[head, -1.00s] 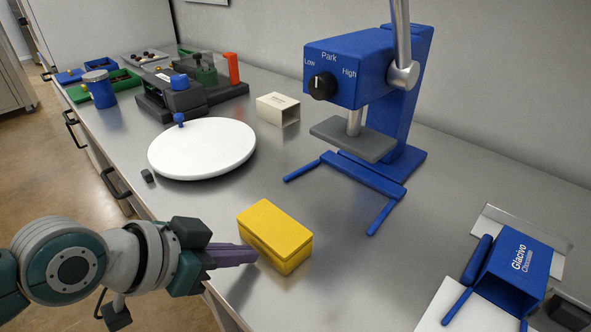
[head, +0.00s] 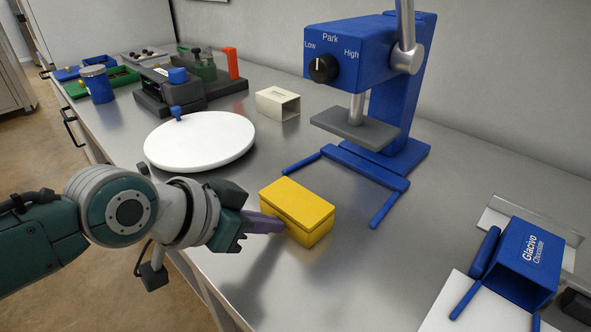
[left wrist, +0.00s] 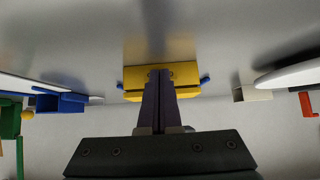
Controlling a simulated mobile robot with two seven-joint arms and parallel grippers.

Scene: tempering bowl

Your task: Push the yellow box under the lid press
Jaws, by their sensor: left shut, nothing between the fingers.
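The yellow box (head: 297,211) with its lid on sits on the steel counter, in front of the blue lid press (head: 372,90). The press has a grey plate (head: 355,130) raised above its base and two blue guide bars (head: 383,210) pointing toward the box. The box stands short of the bars' open end. My left gripper (head: 282,224) is shut and empty, its fingertips at the near left side of the box. In the left wrist view the shut fingers (left wrist: 158,80) point at the yellow box (left wrist: 183,73). My right gripper is not in view.
A white round turntable (head: 200,141) lies left of the box. A cream open box (head: 278,104) stands behind it. A blue Glacivo box (head: 522,265) lies at the right on a white board. The counter between box and press is clear.

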